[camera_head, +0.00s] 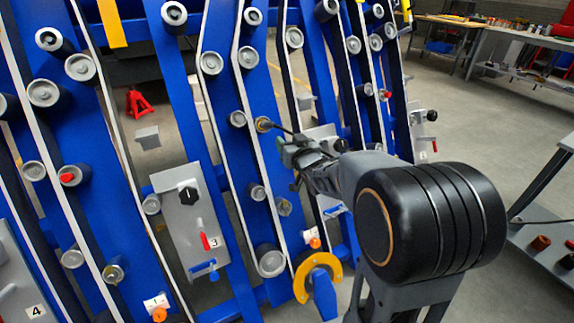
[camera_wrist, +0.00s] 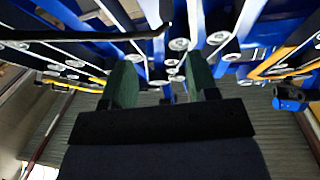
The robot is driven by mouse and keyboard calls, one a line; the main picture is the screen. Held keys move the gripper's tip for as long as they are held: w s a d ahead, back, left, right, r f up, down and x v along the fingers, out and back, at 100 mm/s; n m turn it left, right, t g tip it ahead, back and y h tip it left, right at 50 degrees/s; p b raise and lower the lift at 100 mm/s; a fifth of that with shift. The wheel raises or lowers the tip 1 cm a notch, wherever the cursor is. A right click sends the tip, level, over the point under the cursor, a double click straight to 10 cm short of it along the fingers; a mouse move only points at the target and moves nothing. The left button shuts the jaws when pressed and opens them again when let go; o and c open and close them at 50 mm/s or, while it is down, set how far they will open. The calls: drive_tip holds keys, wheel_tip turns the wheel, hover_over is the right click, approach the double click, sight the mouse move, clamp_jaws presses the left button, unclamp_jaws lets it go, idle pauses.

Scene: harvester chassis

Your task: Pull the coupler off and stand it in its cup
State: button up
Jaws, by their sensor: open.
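My gripper (camera_wrist: 163,80) is open in the wrist view, its two green fingers apart with nothing between them. In the head view my gripper (camera_head: 288,148) is in front of the blue chassis panels, left of my dark arm joint. A small brass-and-dark fitting (camera_head: 263,124), which may be the coupler, sits on a blue panel just up and left of the gripper. A thin dark line runs from it toward the gripper; I cannot tell whether they touch.
Blue chassis panels (camera_head: 140,110) with belts and grey rollers fill the left and middle. A yellow curved guard (camera_head: 331,266) sits low in front. A dark rod (camera_wrist: 90,36) crosses the upper left of the wrist view. Open floor (camera_head: 470,130) lies between chassis and benches.

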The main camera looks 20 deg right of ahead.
sight(273, 127)
drive_tip(key=shift+t+y, duration=0.4)
drive_tip(key=shift+y, duration=0.2)
drive_tip(key=w+a, duration=0.1)
drive_tip(key=w, duration=0.3)
drive_tip(key=w+f, duration=0.1)
drive_tip(key=w, duration=0.4)
drive_tip(key=w+a+b, duration=0.1)
drive_tip(key=w, duration=0.4)
drive_tip(key=shift+w+a+f, duration=0.15)
drive_tip(key=shift+w+a, duration=0.05)
drive_tip(key=shift+a, duration=0.1)
drive_tip(key=shift+c, duration=0.5)
clamp_jaws()
